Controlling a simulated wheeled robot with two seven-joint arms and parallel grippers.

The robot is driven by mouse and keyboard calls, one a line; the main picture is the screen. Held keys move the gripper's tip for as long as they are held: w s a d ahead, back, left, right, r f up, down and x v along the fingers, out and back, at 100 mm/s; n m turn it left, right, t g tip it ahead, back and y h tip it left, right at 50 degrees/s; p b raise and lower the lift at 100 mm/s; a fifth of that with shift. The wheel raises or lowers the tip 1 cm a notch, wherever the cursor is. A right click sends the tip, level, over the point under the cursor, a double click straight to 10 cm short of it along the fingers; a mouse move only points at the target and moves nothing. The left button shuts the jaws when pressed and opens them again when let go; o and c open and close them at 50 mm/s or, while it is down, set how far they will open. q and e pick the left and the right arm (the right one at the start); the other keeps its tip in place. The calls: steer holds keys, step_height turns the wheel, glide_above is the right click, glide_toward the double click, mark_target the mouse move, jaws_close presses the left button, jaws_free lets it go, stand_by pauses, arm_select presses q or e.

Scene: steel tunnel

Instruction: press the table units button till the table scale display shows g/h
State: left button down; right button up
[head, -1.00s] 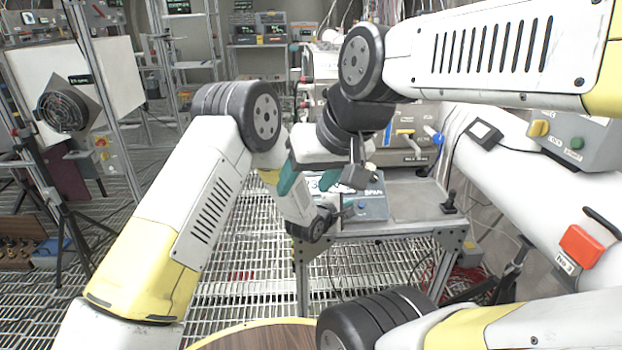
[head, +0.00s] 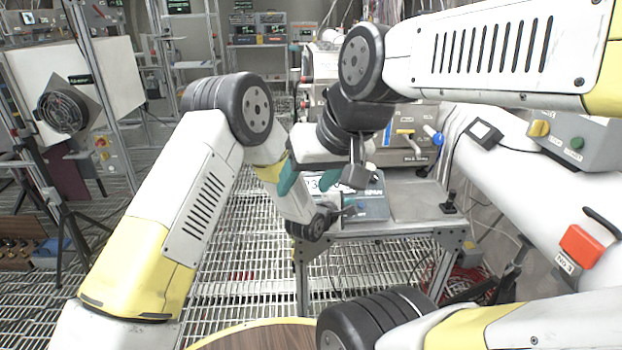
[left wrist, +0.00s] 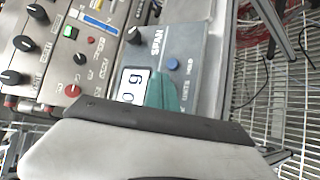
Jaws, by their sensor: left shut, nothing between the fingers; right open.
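The table scale is a blue-grey box (head: 372,206) on the steel table, marked SPAN. In the left wrist view its panel (left wrist: 187,42) shows a black knob (left wrist: 160,32), a blue button (left wrist: 172,64) near the word HOLD, and the word UNITS. The white display (left wrist: 130,84) shows characters like 0 and g, turned sideways; the rest is hidden. My left gripper (head: 347,211) is shut and empty at the scale, its teal fingers (left wrist: 163,90) over the panel beside the display. I cannot see the units button or tell contact. My right gripper (head: 308,179) is open and empty, nearer the camera.
A grey panel with knobs (left wrist: 68,45) stands beside the scale. The table's right part (head: 415,200) is bare, with a black joystick (head: 450,203) at its edge. A control box with yellow and green knobs (head: 590,135) is at right. Grating floor lies left.

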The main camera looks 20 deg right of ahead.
arm_select(q)
steer(key=s+r, duration=0.2)
steer(key=r, duration=0.1)
steer(key=s+r, duration=0.1)
steer(key=shift+a+r, duration=0.3)
steer(key=shift+a, duration=0.05)
stand_by(0.5)
steer(key=w+a+r+m+y, duration=0.2)
steer(key=a+r, duration=0.5)
steer(key=a, duration=0.2)
steer(key=w+a+r+m+y, duration=0.2)
steer(key=a+r, duration=0.5)
steer(key=a, duration=0.3)
steer(key=s+a+r+m+y, duration=0.2)
steer(key=s+a+r, duration=0.2)
steer(key=a, duration=0.4)
steer(key=s+a+r+m+y, duration=0.1)
steer(key=s+a+r, duration=0.2)
steer(key=a, duration=0.5)
steer(key=s+a+m+g+y, duration=0.1)
steer(key=s+a+m, duration=0.1)
steer(key=s+a, duration=0.5)
steer(key=s+a+r+m+g+y, duration=0.1)
steer(key=s+a, duration=0.5)
steer(key=s, duration=0.6)
steer(key=shift+s+a+r+m+g, duration=0.3)
steer(key=shift+s+a+m, duration=0.1)
steer(key=shift+m, duration=0.3)
